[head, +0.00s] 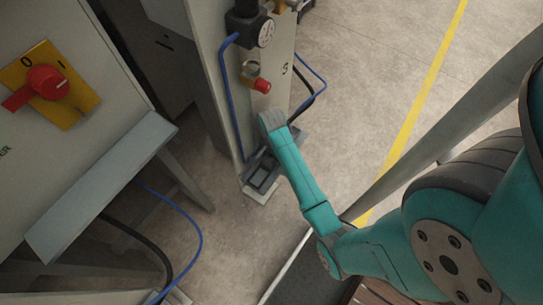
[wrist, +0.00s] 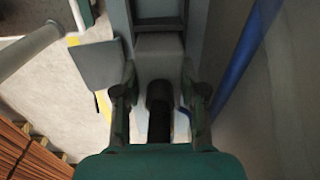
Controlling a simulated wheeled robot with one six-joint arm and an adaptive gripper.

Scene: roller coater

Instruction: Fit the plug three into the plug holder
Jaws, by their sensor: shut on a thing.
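In the wrist view, the two fingers of my gripper (wrist: 160,88) stand on either side of a dark round plug (wrist: 159,118), and the gripper is shut on it. A pale grey block (wrist: 159,55) lies just beyond the plug; I cannot tell whether they touch. In the head view, my teal arm reaches down to the foot of a pale panel marked 3 (head: 286,69). My arm hides the fingers and the plug there. A grey open frame (head: 262,178) low beside the panel may be the plug holder, but I cannot tell for sure.
The panel carries a gauge (head: 266,33), a red-ended fitting (head: 261,85) and a blue hose (head: 229,100), all close to my arm. A cabinet with a red rotary switch (head: 46,82) stands at left. Open floor with a yellow line (head: 410,115) lies at right.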

